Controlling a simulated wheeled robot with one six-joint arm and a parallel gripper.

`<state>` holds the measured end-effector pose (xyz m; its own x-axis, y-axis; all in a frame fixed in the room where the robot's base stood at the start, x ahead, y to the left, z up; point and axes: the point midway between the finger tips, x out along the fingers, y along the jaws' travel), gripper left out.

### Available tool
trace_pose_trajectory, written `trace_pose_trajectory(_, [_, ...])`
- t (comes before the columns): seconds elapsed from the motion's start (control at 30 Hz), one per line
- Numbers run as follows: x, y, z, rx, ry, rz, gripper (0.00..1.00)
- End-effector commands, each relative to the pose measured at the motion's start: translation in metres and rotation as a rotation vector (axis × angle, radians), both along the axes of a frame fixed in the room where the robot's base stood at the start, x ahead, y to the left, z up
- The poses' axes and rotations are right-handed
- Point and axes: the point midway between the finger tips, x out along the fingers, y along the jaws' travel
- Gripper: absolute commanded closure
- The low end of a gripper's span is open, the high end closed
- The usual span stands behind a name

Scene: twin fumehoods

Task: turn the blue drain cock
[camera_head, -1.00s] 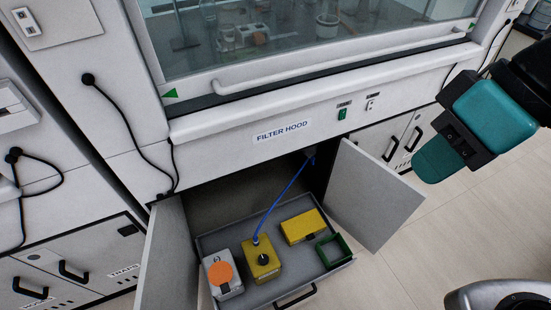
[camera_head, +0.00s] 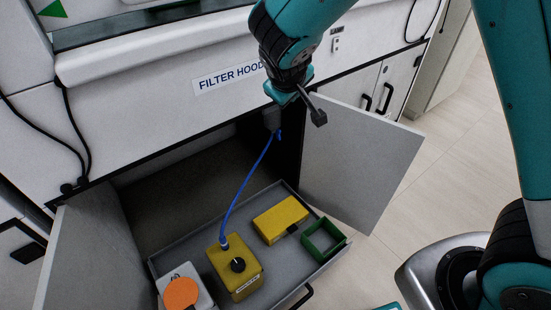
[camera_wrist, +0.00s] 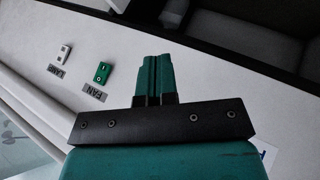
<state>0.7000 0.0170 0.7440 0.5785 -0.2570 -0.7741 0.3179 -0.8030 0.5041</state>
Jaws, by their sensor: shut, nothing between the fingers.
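I cannot make out a blue drain cock for certain in either view. A blue hose (camera_head: 246,182) runs from the yellow box (camera_head: 234,270) up to the dark top of the open cabinet, with a small blue piece (camera_head: 279,134) at its upper end. My gripper (camera_head: 285,97) hangs in front of the hood, above the cabinet opening and close above the hose's upper end in the picture. Its teal fingers (camera_wrist: 158,62) are together and empty in the wrist view.
The open right door (camera_head: 360,165) stands close to my gripper. The pulled-out drawer (camera_head: 180,255) holds a second yellow box (camera_head: 280,219), a green frame (camera_head: 323,240) and a white box with an orange disc (camera_head: 181,293). The wrist view shows the green FAN switch (camera_wrist: 103,72) and LAMP switch (camera_wrist: 64,53).

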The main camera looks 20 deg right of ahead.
Motion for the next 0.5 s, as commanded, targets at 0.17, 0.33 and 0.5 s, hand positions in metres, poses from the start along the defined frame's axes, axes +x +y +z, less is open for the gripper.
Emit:
trace_pose_trajectory(0.17, [0.047, 0.005, -0.121, -0.247, -0.162, 0.052, 1.00])
trace_pose_trajectory(0.33, [0.074, 0.019, -0.203, -0.497, -0.318, 0.134, 1.00])
trace_pose_trajectory(0.5, [0.083, 0.039, -0.265, -0.717, -0.447, 0.228, 1.00])
